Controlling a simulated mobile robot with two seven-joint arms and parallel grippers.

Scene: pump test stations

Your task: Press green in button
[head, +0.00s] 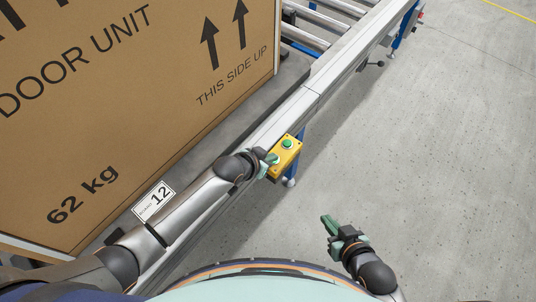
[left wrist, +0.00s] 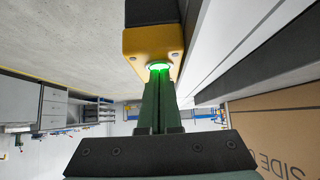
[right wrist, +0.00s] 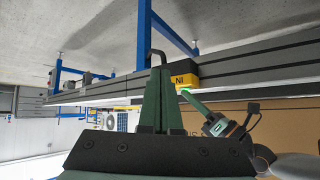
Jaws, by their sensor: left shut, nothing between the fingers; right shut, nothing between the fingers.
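A yellow button box (head: 284,160) is mounted on the conveyor's side rail, with a round green button (head: 288,143) on its top. My left gripper (head: 272,159) is shut and empty at the box. In the left wrist view the green button (left wrist: 159,65) glows brightly right at the left fingertips (left wrist: 158,77), which cover part of it. I cannot tell whether they touch it. The box's yellow end (right wrist: 184,82) in the right wrist view bears letters that look like an upside-down "IN". My right gripper (head: 328,221) is shut and empty over the floor, apart from the box.
A large cardboard carton (head: 130,100) marked "62 kg" stands on the conveyor. The conveyor's side rail (head: 325,80) runs diagonally toward the upper right, on blue legs (head: 300,137). The floor (head: 440,150) at right is clear.

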